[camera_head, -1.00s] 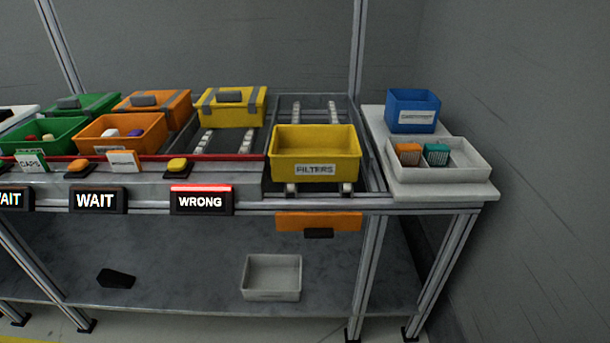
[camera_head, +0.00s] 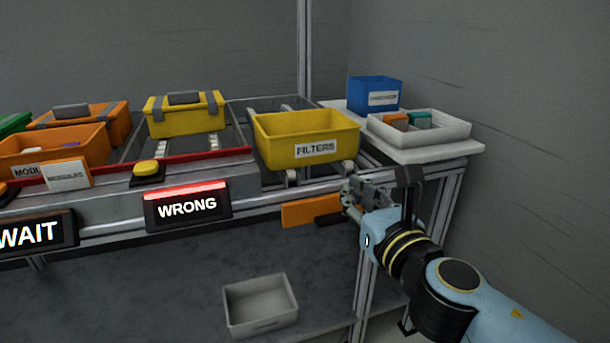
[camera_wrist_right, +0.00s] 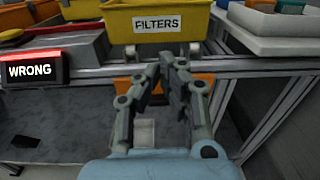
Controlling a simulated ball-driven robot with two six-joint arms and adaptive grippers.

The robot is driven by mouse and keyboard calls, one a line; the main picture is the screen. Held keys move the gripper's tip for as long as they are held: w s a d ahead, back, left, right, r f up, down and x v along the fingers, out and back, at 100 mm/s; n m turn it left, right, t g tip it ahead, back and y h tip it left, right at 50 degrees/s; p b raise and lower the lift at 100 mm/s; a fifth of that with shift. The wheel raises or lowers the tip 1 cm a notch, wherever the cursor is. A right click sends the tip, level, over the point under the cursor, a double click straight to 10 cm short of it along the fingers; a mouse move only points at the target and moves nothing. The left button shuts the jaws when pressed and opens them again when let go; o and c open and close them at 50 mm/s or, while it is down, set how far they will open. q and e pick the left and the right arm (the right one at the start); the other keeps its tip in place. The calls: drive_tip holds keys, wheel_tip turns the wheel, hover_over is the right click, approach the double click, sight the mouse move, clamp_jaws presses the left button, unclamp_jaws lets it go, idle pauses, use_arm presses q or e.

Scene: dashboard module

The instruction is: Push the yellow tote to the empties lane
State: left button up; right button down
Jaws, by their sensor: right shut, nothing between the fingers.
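The yellow tote (camera_head: 290,128), labelled FILTERS, stands upright at the front end of the rightmost roller lane (camera_head: 262,103). It looks empty inside. In the right wrist view the tote (camera_wrist_right: 120,25) is ahead of my gripper at the top. My right gripper (camera_head: 352,190) is shut and empty, just in front of and below the tote's right front corner, apart from it. In the wrist view its fingers (camera_wrist_right: 172,65) point toward the rack's front rail. My left gripper is not in view.
A closed yellow box (camera_head: 185,120) stands in the lane to the left, behind a red rail and yellow button (camera_head: 147,168). The WRONG sign (camera_head: 188,206) hangs in front. A side shelf at right holds a blue bin (camera_head: 373,95) and white tray (camera_head: 425,136). An orange panel (camera_head: 310,210) hangs below.

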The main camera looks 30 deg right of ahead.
sight(318, 153)
drive_tip(key=x, duration=1.4)
drive_tip(key=shift+p, duration=0.3)
